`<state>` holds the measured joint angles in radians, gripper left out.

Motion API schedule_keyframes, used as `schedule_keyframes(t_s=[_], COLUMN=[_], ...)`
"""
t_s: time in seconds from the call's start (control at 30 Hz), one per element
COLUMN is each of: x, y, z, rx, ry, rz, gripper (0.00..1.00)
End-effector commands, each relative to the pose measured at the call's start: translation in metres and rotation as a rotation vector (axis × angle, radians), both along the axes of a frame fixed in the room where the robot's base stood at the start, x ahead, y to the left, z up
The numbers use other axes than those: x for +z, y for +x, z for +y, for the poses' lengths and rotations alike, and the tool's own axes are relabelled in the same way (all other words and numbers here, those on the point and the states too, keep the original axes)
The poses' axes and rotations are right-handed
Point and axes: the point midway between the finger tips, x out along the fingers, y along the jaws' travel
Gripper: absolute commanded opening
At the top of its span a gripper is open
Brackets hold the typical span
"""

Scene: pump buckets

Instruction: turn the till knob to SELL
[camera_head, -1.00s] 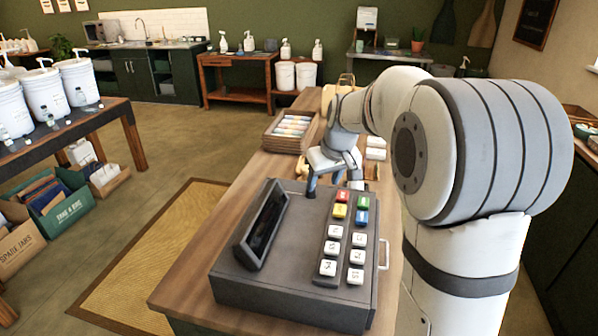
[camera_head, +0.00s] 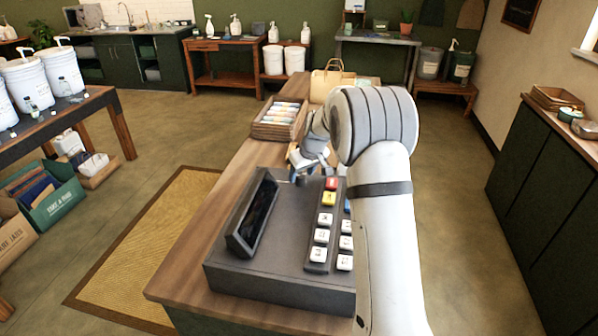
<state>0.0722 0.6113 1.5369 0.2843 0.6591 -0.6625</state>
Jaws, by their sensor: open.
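The till (camera_head: 276,279) is a dark grey box on the wooden counter, with a tilted dark screen (camera_head: 257,215) on its left. Red, yellow, blue and white keys (camera_head: 321,236) run down its right half, partly covered by my arm. My gripper (camera_head: 300,176) is at the far edge of the till, just behind the screen and left of the red key. Its jaws are open and small in this view. The till knob cannot be made out; whether my fingers touch it cannot be told.
A wooden tray of rolled items (camera_head: 272,130) sits on the counter (camera_head: 200,260) behind my gripper. A tan bag (camera_head: 330,80) stands further back. A table with white pump buckets (camera_head: 32,80) is at the left. The floor right of my arm is clear.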

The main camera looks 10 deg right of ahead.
Motion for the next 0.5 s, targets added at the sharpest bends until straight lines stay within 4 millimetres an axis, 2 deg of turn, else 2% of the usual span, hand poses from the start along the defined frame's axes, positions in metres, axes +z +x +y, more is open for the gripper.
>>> schedule_keyframes(t_s=[0.33,0.5], x=[-0.0060,-0.0058], y=[0.0022,0.0021], z=[0.0007,0.0004], rx=[-0.001,-0.001], ry=[0.001,0.001], rz=[-0.001,-0.001], gripper=[0.53,0.40])
